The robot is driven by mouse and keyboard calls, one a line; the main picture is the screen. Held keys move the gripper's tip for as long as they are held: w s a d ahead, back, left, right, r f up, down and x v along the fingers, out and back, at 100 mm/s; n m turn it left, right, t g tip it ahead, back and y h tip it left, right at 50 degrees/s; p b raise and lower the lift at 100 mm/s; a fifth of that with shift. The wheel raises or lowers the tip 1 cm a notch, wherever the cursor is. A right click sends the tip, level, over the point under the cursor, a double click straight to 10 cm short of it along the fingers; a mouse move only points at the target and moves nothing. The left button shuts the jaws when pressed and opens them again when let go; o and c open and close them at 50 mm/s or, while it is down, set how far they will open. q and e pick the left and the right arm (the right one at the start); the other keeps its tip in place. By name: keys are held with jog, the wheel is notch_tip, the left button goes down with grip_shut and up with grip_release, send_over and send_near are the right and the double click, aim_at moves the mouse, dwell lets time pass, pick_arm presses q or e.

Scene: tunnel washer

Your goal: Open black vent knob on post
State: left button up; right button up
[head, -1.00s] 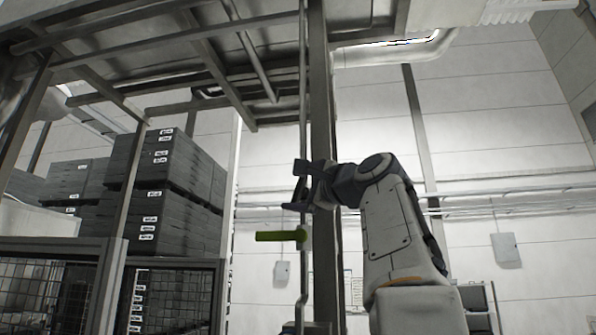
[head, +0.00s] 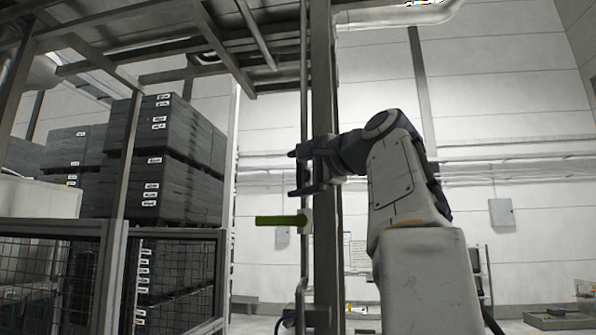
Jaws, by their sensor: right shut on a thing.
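My right gripper (head: 299,173) is at the thin vertical pipe beside the grey post (head: 322,230), with one dark finger above the other. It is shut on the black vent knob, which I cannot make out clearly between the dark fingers. A yellow-green lever handle (head: 281,221) sticks out to the left from the pipe, a little below the gripper and apart from it. My left gripper is not in view.
Stacked dark crates (head: 165,160) stand on the left behind mesh-panelled frames (head: 175,234). Grey beams (head: 180,75) cross overhead. A small wall box (head: 501,212) hangs at the right. The space left of the lever looks free.

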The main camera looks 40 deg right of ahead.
jog(key=o, duration=1.1)
jog(key=shift+c, duration=0.2)
jog(key=shift+s, duration=0.6)
jog(key=s+b, duration=0.2)
jog(key=s, duration=0.7)
jog(key=shift+a, duration=0.4)
